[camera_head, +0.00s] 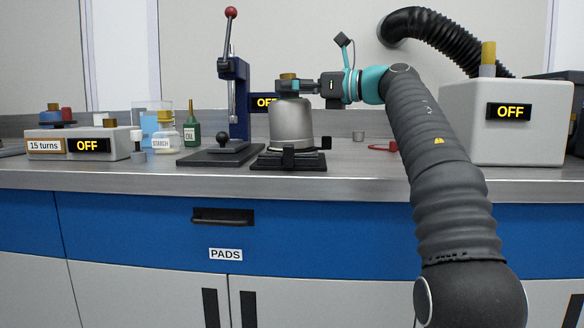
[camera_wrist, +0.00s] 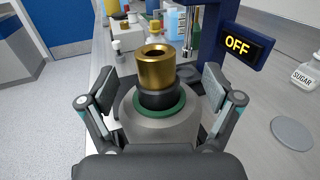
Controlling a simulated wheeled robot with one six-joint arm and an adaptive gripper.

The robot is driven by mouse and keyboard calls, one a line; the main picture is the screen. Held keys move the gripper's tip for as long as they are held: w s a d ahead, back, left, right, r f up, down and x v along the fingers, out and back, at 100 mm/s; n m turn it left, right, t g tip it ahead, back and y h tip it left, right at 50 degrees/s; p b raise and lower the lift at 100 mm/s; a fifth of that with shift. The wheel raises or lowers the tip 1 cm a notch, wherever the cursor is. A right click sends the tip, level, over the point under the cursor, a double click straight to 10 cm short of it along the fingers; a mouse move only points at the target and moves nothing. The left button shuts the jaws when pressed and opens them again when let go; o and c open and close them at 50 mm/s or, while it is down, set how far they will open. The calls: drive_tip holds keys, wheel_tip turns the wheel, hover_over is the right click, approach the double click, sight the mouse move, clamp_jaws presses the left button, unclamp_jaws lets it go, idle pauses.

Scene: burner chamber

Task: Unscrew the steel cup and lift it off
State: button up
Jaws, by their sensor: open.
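The steel cup (camera_head: 291,124) stands upright in a black clamp base (camera_head: 289,160) on the bench, its shoulder narrowing at the top. In the wrist view its grey dome (camera_wrist: 140,130) carries a green ring (camera_wrist: 160,113), a black collar (camera_wrist: 158,98) and a brass top (camera_wrist: 156,68). My gripper (camera_head: 300,87) reaches in from the right at the height of the cup's top. In the wrist view my gripper (camera_wrist: 160,84) is open, one finger on each side of the collar and brass top, with visible gaps. The lower part of the cup is hidden in that view.
A blue lever press (camera_head: 238,100) stands just left of and behind the cup. A green oil bottle (camera_head: 192,130) and a starch jar (camera_head: 165,146) are farther left. A white box (camera_head: 518,140) marked OFF stands right. A red ring (camera_head: 383,147) lies on the bench.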

drive_tip(key=shift+s+r+m+t+h, duration=0.1)
drive_tip(key=shift+m+t+h, duration=0.4)
drive_tip(key=shift+m+t, duration=0.5)
drive_tip(key=shift+m+t+h, duration=1.7)
drive_tip(key=shift+t+h, duration=0.2)
drive_tip(key=shift+t, duration=0.6)
drive_tip(key=shift+a+r+m+t+h+p, duration=0.1)
drive_tip(key=shift+m+t+h+p, duration=0.35)
drive_tip(key=shift+p, duration=0.25)
drive_tip(key=m+t+h+p, duration=0.1)
drive_tip(key=h+p, duration=0.1)
drive_tip(key=shift+r+p, duration=0.2)
drive_tip(key=shift+p, duration=0.1)
drive_tip(key=shift+f+m+t+h+p, duration=0.25)
drive_tip(key=shift+f+m+h+p, duration=0.1)
drive_tip(key=shift+m+p, duration=0.1)
clamp_jaws()
drive_tip(key=shift+f, duration=0.1)
